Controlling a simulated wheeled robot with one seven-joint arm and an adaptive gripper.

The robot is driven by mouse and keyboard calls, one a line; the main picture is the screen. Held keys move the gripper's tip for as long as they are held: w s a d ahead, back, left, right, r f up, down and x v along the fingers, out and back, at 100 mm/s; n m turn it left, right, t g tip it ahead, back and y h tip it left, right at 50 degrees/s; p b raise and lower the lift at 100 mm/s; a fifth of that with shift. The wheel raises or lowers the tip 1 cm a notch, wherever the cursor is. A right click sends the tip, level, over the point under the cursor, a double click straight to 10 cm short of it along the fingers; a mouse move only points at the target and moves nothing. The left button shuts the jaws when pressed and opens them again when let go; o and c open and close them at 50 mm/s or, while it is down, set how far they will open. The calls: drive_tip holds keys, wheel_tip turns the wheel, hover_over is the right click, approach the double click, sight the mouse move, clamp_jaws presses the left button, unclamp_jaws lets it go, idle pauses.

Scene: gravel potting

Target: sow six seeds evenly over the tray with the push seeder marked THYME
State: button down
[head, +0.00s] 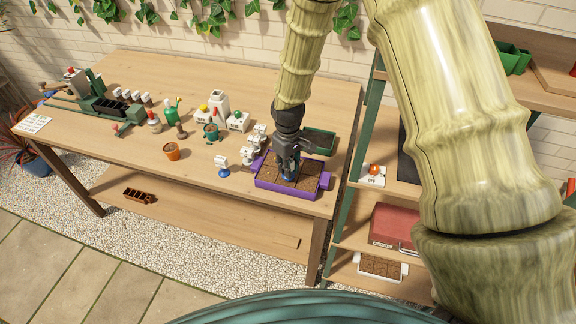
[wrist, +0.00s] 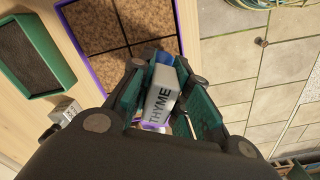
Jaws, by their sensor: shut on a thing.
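My gripper (wrist: 160,95) is shut on the push seeder (wrist: 158,100), a light grey body whose side reads THYME, with a blue part at its far end. In the head view my gripper (head: 288,165) points down over the purple tray (head: 288,193), and the seeder is mostly hidden between the fingers. The tray is filled with brown soil divided into sections. In the wrist view the tray's purple rim (wrist: 90,80) shows beside the gripper. I cannot tell whether the seeder touches the soil. No seeds can be made out.
A green tray (head: 318,142) stands just behind the purple tray. A shelf (head: 350,225) is at the right.

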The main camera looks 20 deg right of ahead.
drive_tip(key=shift+w+f, duration=0.3)
drive_tip(key=shift+w, duration=0.05)
drive_tip(key=shift+s, duration=0.25)
drive_tip(key=shift+w+f, duration=0.15)
drive_tip(key=shift+f, duration=0.05)
drive_tip(key=shift+f, duration=0.35)
idle(1.1)
drive_tip(key=shift+r, duration=0.15)
drive_tip(key=shift+r+p, duration=1.05)
drive_tip(key=shift+r, duration=0.3)
